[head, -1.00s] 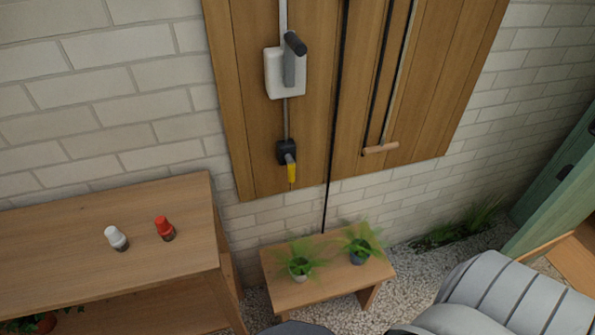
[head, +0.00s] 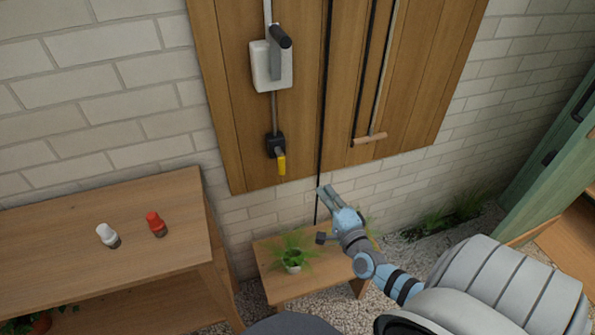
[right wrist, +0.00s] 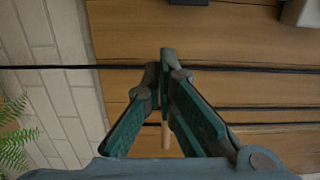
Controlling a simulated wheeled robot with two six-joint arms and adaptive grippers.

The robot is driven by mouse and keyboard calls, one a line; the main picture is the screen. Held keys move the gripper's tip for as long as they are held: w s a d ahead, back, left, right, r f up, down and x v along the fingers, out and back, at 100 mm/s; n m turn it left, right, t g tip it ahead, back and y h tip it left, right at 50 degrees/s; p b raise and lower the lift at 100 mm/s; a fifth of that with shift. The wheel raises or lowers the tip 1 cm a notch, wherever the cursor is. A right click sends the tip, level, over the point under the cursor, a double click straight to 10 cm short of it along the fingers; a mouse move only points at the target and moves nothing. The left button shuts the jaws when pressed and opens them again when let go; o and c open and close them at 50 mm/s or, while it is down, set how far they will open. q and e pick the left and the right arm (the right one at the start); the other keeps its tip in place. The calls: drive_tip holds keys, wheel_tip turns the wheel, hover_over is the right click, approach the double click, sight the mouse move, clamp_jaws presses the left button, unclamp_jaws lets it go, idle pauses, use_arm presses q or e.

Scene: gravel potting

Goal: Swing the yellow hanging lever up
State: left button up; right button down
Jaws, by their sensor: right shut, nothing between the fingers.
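The yellow lever (head: 281,164) hangs down from a small dark box (head: 275,146) low on the wooden wall panel, in the head view. My right gripper (head: 324,191) is in front of the panel's lower edge, to the right of the lever and a little below it, apart from it. In the right wrist view my right gripper (right wrist: 166,52) is shut, its fingertips together and empty. The lever cannot be made out in the right wrist view. My left gripper is not in view.
A small bench (head: 285,292) with potted plants stands below. A table (head: 150,262) with two shakers stands left.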

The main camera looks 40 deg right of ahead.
sight(280, 161)
drive_tip(key=shift+w+r, duration=0.1)
drive_tip(key=w+b, duration=0.2)
drive_tip(key=w, duration=0.9)
drive_tip(key=shift+w+a, duration=0.25)
drive_tip(key=shift+a, duration=0.05)
